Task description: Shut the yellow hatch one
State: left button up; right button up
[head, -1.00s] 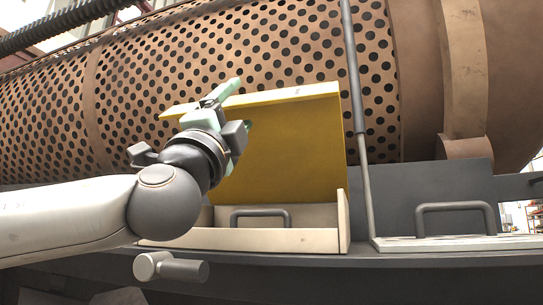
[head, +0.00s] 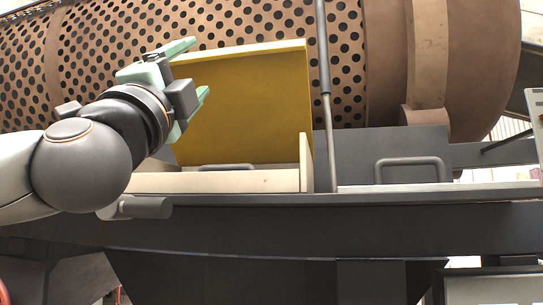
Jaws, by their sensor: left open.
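The yellow hatch (head: 250,105) stands raised, tilted up over a cream box frame (head: 225,181) in front of the perforated drum. A grey handle (head: 228,167) shows low inside the frame. My left gripper (head: 198,72) is open at the hatch's upper left corner, with one green finger above the top edge and the other lower, in front of the yellow face. I cannot tell whether the fingers touch the hatch. My right gripper is out of view.
The brown perforated drum (head: 95,45) fills the back. A grey strut (head: 326,100) stands just right of the hatch. Further right is a grey panel with a handle (head: 410,163). A dark beam (head: 400,226) runs along the front.

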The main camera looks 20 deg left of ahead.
aim_at(256, 110)
jog(key=k+l, duration=0.15)
jog(key=k, duration=0.35)
jog(key=k+l, duration=0.2)
jog(key=k, duration=0.25)
